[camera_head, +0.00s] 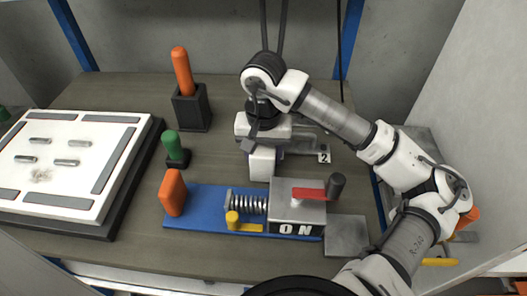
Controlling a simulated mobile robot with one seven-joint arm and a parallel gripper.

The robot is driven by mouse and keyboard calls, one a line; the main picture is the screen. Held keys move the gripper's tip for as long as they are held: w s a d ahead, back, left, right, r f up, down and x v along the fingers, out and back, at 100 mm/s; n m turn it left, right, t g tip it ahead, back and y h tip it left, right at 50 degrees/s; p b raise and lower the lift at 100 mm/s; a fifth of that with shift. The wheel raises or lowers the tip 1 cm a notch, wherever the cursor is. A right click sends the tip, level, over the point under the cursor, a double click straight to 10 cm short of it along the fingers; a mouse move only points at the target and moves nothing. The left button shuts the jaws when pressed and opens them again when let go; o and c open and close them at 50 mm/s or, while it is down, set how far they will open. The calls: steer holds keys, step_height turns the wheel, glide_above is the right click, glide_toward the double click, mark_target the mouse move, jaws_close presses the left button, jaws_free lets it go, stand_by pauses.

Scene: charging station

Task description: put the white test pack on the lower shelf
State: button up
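My gripper (263,140) points down near the back middle of the bench. A small white block (262,165), which looks like the white test pack, shows directly below the gripper's white hand. The hand hides its top. I cannot tell whether the fingers are around it or closed on it. A grey piece marked "2" (322,157) sits just right of the hand, partly hidden by it. A pale strip below the bench's front edge (150,277) may be the lower shelf; most of it is out of view.
A blue base (195,213) with a spring, red lever and "ON" block stands in front of the gripper. An orange-handled tool in a black holder (190,108) and a green knob (174,148) stand left. A large white panel (75,120) fills the far left. Walls flank the bench.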

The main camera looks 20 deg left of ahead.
steer(key=shift+f, duration=0.15)
steer(key=o, duration=1.3)
steer(key=shift+o, duration=0.2)
